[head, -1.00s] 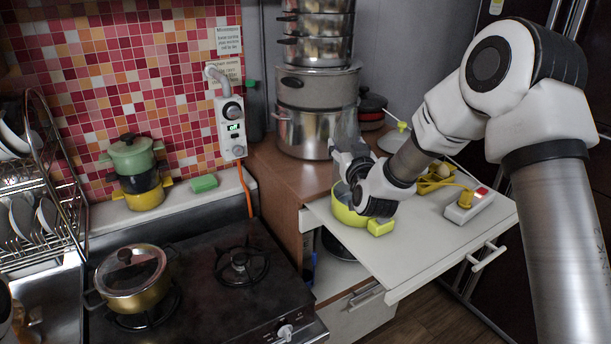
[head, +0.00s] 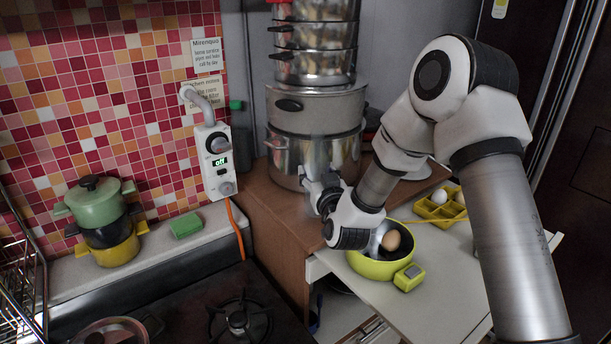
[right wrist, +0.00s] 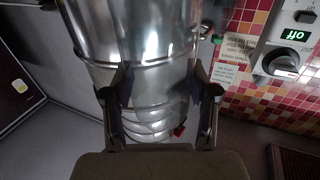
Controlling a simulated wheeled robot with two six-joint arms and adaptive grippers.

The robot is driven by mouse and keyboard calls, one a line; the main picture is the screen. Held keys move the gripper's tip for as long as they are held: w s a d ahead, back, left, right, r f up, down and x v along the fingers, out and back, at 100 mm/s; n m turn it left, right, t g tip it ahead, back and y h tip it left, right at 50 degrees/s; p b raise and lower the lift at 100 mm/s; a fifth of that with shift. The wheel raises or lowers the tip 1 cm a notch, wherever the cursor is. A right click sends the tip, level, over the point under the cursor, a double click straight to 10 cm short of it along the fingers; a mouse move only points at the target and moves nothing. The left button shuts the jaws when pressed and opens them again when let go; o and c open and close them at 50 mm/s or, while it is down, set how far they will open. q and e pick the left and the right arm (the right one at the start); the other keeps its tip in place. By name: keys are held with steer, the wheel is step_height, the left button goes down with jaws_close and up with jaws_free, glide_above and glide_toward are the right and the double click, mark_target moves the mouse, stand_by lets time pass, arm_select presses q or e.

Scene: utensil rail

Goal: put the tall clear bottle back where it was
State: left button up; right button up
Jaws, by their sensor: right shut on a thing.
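The tall clear bottle (head: 319,152) is see-through and hard to make out in front of the steel pots. It looks roughly upright in the head view. My right gripper (head: 317,188) is shut on it, over the brown counter's front edge, left of the yellow-green bowl. In the right wrist view the bottle (right wrist: 152,105) shows as a clear, bending shape between the two fingers (right wrist: 160,112). I cannot tell whether its base touches the counter; the lower part is hidden or too faint. My left gripper is not in view.
Stacked steel pots (head: 315,100) stand close behind the bottle on the brown counter (head: 262,205). The yellow-green bowl (head: 368,265) with an egg sits on the pulled-out white board (head: 455,290). A wall control box (head: 214,160) is to the left. The counter's left front is clear.

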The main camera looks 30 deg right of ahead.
steer(key=shift+s+a+f+b, duration=0.1)
steer(key=shift+s+f+b, duration=0.25)
steer(key=shift+f, duration=0.5)
steer(key=shift+r, duration=0.1)
steer(key=shift+w+d, duration=0.15)
steer(key=shift+d, duration=0.05)
steer(key=o, duration=1.6)
steer(key=shift+a, duration=0.15)
steer(key=shift+c, duration=0.2)
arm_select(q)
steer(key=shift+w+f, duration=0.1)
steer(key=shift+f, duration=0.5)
